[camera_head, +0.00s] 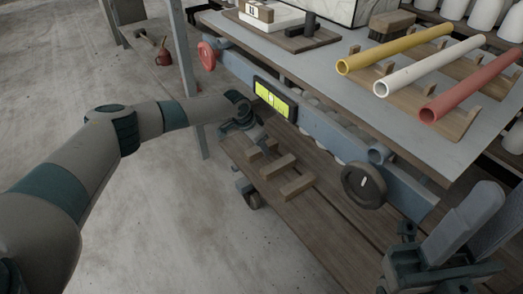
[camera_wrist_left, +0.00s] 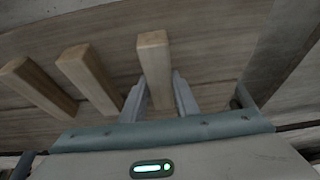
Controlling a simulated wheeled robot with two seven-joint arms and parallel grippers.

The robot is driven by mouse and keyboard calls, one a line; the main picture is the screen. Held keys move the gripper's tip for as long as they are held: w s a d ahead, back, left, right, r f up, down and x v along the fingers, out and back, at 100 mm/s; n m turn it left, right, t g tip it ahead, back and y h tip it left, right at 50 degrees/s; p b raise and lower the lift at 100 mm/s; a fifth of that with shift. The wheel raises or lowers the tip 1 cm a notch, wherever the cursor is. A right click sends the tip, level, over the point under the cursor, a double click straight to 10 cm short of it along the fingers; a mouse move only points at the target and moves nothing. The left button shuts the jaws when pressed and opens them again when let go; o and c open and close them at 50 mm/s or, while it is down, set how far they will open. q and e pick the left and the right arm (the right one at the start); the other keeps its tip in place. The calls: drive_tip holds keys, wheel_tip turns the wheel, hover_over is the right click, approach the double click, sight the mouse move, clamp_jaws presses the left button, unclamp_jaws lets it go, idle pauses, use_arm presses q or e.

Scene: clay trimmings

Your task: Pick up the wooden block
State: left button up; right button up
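Three wooden blocks lie on the lower plank shelf: a near one (camera_head: 297,186), a middle one (camera_head: 277,167) and a far one, mostly covered by my left gripper in the head view. My left gripper (camera_head: 256,140) is at the far block. In the left wrist view, that wooden block (camera_wrist_left: 155,62) lies between the fingers of the left gripper (camera_wrist_left: 161,76). The fingers stand apart on either side of it; firm contact does not show. The other two blocks (camera_wrist_left: 85,75) (camera_wrist_left: 35,85) are to the left. My right gripper (camera_head: 503,200) is at the lower right, fingers apart, empty.
The grey table top (camera_head: 330,65) overhangs the shelf (camera_head: 300,230). A display (camera_head: 272,99) and a dark round knob (camera_head: 364,186) are on its front beam, close to my left gripper. Yellow (camera_head: 395,50), white and red tubes lie on top.

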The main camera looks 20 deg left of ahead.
use_arm(q)
drive_tip(key=shift+c, duration=1.2)
drive_tip(key=shift+r, duration=0.15)
